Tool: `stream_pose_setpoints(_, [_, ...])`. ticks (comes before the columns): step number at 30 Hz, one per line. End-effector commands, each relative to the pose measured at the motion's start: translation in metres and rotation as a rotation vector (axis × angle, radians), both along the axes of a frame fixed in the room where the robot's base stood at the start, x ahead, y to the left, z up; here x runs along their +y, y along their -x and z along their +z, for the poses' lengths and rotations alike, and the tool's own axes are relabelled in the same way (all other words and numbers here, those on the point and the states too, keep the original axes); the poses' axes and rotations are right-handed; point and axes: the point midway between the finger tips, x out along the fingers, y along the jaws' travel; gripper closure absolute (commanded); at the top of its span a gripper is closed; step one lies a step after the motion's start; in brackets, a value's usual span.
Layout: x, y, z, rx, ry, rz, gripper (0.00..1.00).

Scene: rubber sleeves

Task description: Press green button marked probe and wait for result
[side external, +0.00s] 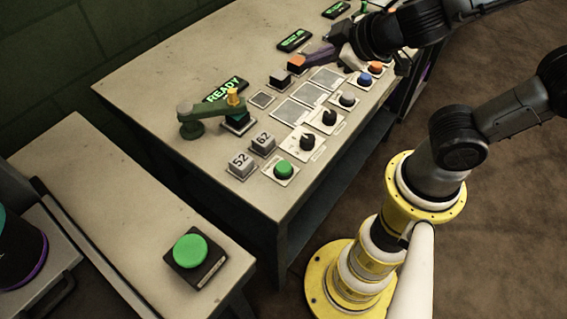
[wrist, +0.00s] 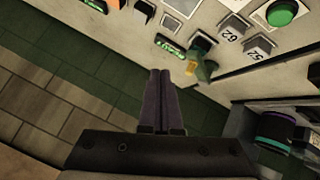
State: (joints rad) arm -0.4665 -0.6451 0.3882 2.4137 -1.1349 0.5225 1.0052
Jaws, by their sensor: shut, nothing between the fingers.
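One green button (side external: 284,169) sits on a pale plate at the near end of the long console; it also shows at the top right of the wrist view (wrist: 282,13). A larger green button (side external: 190,250) sits on a dark square box on the separate near table. No "probe" marking is legible on either. My gripper (side external: 309,60) is over the far part of the console, its purple fingers beside an orange block (side external: 296,62). In the wrist view the fingers (wrist: 159,73) are together and empty, well apart from the console's green button.
Blocks marked 52 (side external: 241,164) and 62 (side external: 264,144) stand beside the console button. A green lever fixture (side external: 203,118) with a yellow top stands near a lit READY display (side external: 224,89). Black knobs (side external: 306,141) line the front edge. A gap separates the two tables.

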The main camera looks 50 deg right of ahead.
Motion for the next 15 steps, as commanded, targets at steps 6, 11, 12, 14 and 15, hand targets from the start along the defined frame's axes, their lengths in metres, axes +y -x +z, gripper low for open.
stream_pose_setpoints(6, [0.075, 0.005, -0.034, 0.023, 0.128, 0.354, 1.00])
stream_pose_setpoints(11, [0.103, 0.019, -0.052, 0.050, 0.185, 0.493, 1.00])
stream_pose_setpoints(12, [0.107, 0.022, -0.055, 0.055, 0.189, 0.512, 1.00])
stream_pose_setpoints(14, [0.112, 0.025, -0.056, 0.057, 0.192, 0.532, 1.00])
stream_pose_setpoints(15, [0.114, 0.026, -0.056, 0.056, 0.194, 0.541, 1.00])
